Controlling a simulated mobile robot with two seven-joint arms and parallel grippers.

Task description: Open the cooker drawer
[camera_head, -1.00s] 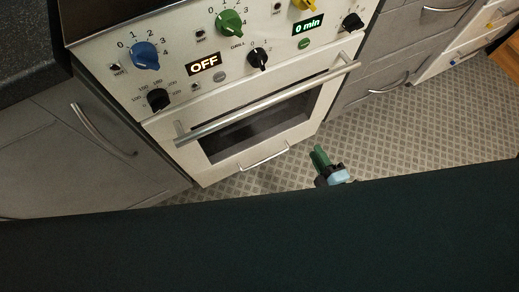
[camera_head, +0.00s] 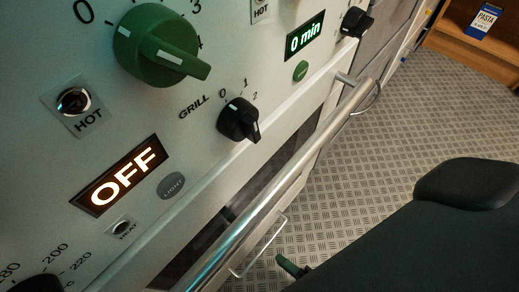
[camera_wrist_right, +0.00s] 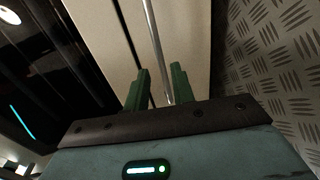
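The cooker (camera_head: 150,130) fills the left of the head view. Its drawer handle (camera_head: 262,249), a thin metal bar, is low down, below the thick oven door handle (camera_head: 300,172). My right gripper (camera_head: 290,266) shows there only as a green finger beside the drawer handle. In the right wrist view my right gripper (camera_wrist_right: 159,88) has its two green fingers apart. The drawer handle (camera_wrist_right: 155,45) runs lengthwise between them in front of the pale drawer front (camera_wrist_right: 188,38). Whether the fingers touch it I cannot tell. My left gripper is not in view.
The patterned metal floor (camera_head: 370,165) is clear beside the cooker. A wooden shelf (camera_head: 455,45) with a blue pasta box (camera_head: 486,20) stands at the upper right. Knobs, such as the green knob (camera_head: 150,45), stick out from the panel.

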